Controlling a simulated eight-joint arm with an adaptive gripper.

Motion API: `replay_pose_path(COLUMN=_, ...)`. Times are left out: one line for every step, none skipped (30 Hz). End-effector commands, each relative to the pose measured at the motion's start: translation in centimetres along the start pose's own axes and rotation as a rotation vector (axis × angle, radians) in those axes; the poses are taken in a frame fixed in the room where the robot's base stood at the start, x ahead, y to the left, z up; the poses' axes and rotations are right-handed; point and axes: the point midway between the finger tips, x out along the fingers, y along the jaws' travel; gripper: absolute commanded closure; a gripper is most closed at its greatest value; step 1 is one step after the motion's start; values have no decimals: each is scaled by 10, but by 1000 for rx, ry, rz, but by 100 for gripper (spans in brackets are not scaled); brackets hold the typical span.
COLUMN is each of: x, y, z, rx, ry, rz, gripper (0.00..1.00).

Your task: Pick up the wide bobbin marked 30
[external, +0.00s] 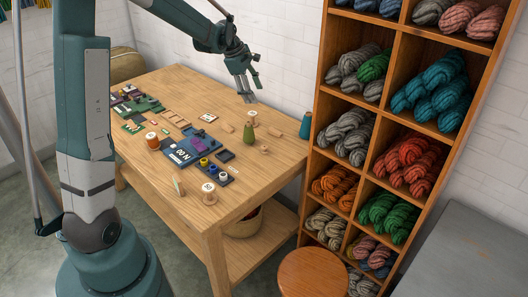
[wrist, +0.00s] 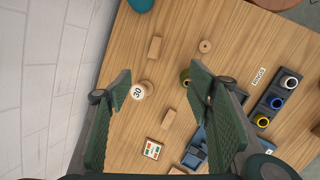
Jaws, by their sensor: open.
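The wide pale wooden bobbin marked 30 (wrist: 138,92) stands on the table in the wrist view, its number facing up. It lies between my fingers as seen there, close to the left fingertip. My gripper (wrist: 160,88) is open and empty. In the external view my gripper (external: 246,96) hangs above the back of the table, over a small wooden piece (external: 253,115) that seems to be this bobbin. Its number cannot be read there. I see no contact.
A green cone (wrist: 185,76) stands near the right finger, partly hidden. Wooden blocks (wrist: 155,47) (wrist: 168,119) and a card (wrist: 152,149) lie nearby. A ring tray (wrist: 272,100) is farther right. Another numbered spool (external: 208,188) stands near the front edge. A white wall borders the table.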

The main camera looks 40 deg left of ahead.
Motion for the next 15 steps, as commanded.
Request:
replay_pose_path(x=9, y=7, z=-8, rx=-33, ry=-3, rz=-3, gripper=49)
replay_pose_path(x=14, y=10, z=-13, rx=-56, ry=-5, rz=-6, gripper=49)
replay_pose_path(x=20, y=14, z=-19, rx=-85, ry=-8, rz=-10, gripper=49)
replay_pose_path(x=25, y=17, z=-24, rx=-107, ry=-9, rz=-13, gripper=49)
replay_pose_path(x=29, y=20, z=-28, rx=-129, ry=-11, rz=-16, gripper=49)
replay_pose_path(x=36, y=25, z=-34, rx=-157, ry=-14, rz=-20, gripper=49)
replay_pose_path(x=41, y=27, z=-38, rx=-179, ry=-16, rz=-22, gripper=49)
replay_pose_path(x=46, y=30, z=-43, rx=-201, ry=-18, rz=-25, gripper=49)
replay_pose_path(x=52, y=34, z=-50, rx=-230, ry=-21, rz=-29, gripper=49)
replay_pose_path(x=58, y=36, z=-55, rx=-253, ry=-23, rz=-32, gripper=49)
replay_pose_path(x=63, y=39, z=-60, rx=-274, ry=-25, rz=-35, gripper=49)
replay_pose_path(x=69, y=42, z=-66, rx=-303, ry=-27, rz=-39, gripper=49)
replay_pose_path(x=75, y=45, z=-71, rx=-325, ry=-29, rz=-42, gripper=49)
replay_pose_path(x=80, y=47, z=-76, rx=-346, ry=-30, rz=-45, gripper=49)
replay_pose_path(x=87, y=50, z=-83, rx=-376, ry=-33, rz=-48, gripper=49)
